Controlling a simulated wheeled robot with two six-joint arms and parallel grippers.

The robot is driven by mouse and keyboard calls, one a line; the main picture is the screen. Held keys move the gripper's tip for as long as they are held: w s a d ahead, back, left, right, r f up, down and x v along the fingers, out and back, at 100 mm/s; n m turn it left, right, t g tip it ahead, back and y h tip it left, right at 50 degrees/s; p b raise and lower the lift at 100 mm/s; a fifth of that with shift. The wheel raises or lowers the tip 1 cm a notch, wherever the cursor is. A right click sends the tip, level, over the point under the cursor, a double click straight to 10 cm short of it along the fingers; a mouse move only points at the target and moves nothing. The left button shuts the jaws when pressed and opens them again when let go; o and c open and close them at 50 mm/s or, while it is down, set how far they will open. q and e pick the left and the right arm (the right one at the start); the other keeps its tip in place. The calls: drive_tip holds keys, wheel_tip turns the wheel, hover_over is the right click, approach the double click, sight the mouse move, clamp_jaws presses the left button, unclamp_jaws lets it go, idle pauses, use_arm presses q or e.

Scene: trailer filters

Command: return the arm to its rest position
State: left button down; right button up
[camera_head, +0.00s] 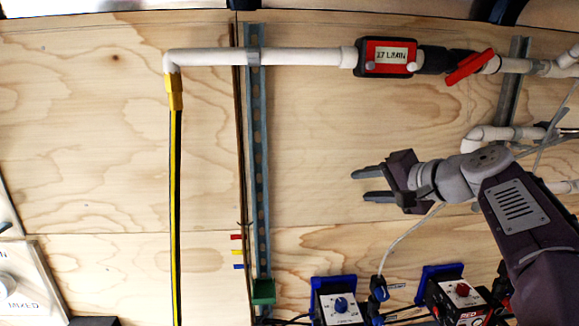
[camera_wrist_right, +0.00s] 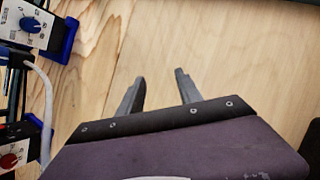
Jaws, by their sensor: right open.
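My right gripper (camera_head: 368,185) is in the right half of the head view, its arm coming in from the lower right. Its two fingers point left and stand apart, with nothing between them. In the right wrist view the gripper (camera_wrist_right: 159,90) shows both fingers apart over bare plywood (camera_wrist_right: 220,50). My left gripper is not in view.
A white pipe (camera_head: 300,57) with a red flow meter (camera_head: 388,56) and a red-handled valve (camera_head: 468,68) runs above the gripper. Blue-cornered boxes (camera_head: 340,303) with knobs and a grey cable (camera_head: 405,237) are below it. A metal rail (camera_head: 258,170) stands left, with bare plywood between.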

drive_tip(key=s+a+f+n+g+h, duration=0.1)
drive_tip(key=s+a+f+g, duration=0.1)
drive_tip(key=f, duration=0.6)
drive_tip(key=s+a+f+g, duration=0.1)
drive_tip(key=a+f+g, duration=0.15)
drive_tip(key=f, duration=0.55)
drive_tip(key=s+f+n+g+h+b, duration=0.1)
drive_tip(key=s+f+n+g, duration=0.1)
drive_tip(key=s+f, duration=0.6)
drive_tip(key=s+f+n+g+h+b, duration=0.1)
drive_tip(key=s+f+g+h, duration=0.3)
drive_tip(key=f, duration=0.7)
drive_tip(key=s+d+f+n, duration=0.3)
drive_tip(key=s+d+f, duration=0.1)
drive_tip(key=s+f, duration=0.3)
drive_tip(key=shift+s+d+f+n+p, duration=0.3)
drive_tip(key=shift+s+d+f, duration=0.1)
drive_tip(key=shift+s, duration=0.75)
